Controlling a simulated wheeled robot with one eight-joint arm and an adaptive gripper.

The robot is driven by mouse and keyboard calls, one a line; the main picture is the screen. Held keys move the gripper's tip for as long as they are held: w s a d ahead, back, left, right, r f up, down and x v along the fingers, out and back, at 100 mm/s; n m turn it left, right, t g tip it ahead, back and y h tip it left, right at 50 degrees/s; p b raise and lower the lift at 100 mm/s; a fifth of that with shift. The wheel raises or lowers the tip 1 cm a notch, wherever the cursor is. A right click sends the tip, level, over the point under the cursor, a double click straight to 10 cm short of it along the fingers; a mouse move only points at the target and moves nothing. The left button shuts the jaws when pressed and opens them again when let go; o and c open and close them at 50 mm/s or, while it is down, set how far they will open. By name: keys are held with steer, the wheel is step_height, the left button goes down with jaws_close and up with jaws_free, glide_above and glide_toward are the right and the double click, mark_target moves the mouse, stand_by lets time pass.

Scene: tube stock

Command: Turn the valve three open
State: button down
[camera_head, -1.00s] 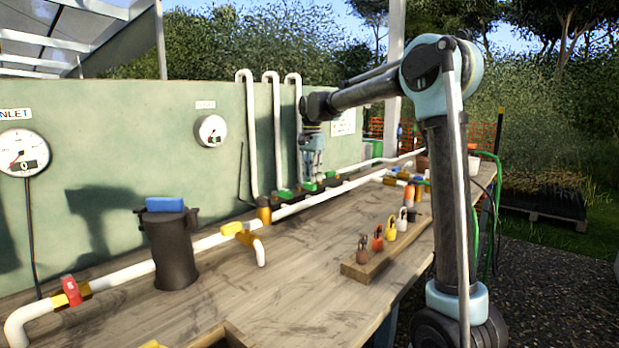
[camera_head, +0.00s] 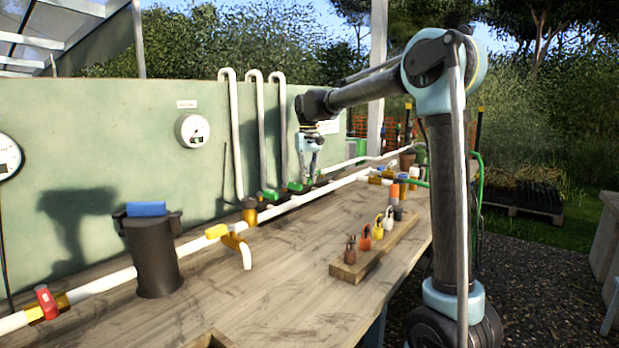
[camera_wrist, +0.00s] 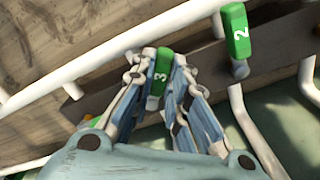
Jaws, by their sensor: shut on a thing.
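The valve three handle is a green lever marked 3 (camera_wrist: 158,80) in the middle of the wrist view. My gripper (camera_wrist: 158,68) has one blue-grey finger on each side of it and is shut on it. In the head view my gripper (camera_head: 307,180) points down at the row of green valves by the wall, and its fingers partly hide the handle there. The valve two handle (camera_wrist: 237,30), green and marked 2, stands apart to the upper right in the wrist view. How far valve three is turned is hard to tell.
Tall white pipes (camera_head: 233,130) rise close by on the green wall. A round gauge (camera_head: 193,131) hangs there. On the bench stand a black canister (camera_head: 151,255), a yellow-handled tap (camera_head: 217,231), a red-handled valve (camera_head: 46,301) and a wooden block (camera_head: 370,252) with several padlocks.

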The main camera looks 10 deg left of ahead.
steer(key=shift+w+d+n, duration=0.4)
steer(key=shift+d+n, duration=0.05)
steer(key=shift+n, duration=0.8)
steer(key=shift+w+d+n, duration=0.4)
steer(key=shift+n, duration=0.8)
steer(key=shift+w+d+n, duration=0.4)
steer(key=shift+d+n, duration=0.05)
steer(key=shift+n, duration=0.8)
steer(key=c, duration=1.6)
jaws_free()
steer(key=shift+w+d, duration=0.1)
steer(key=shift+o, duration=0.2)
step_height(320, 180, up, 12)
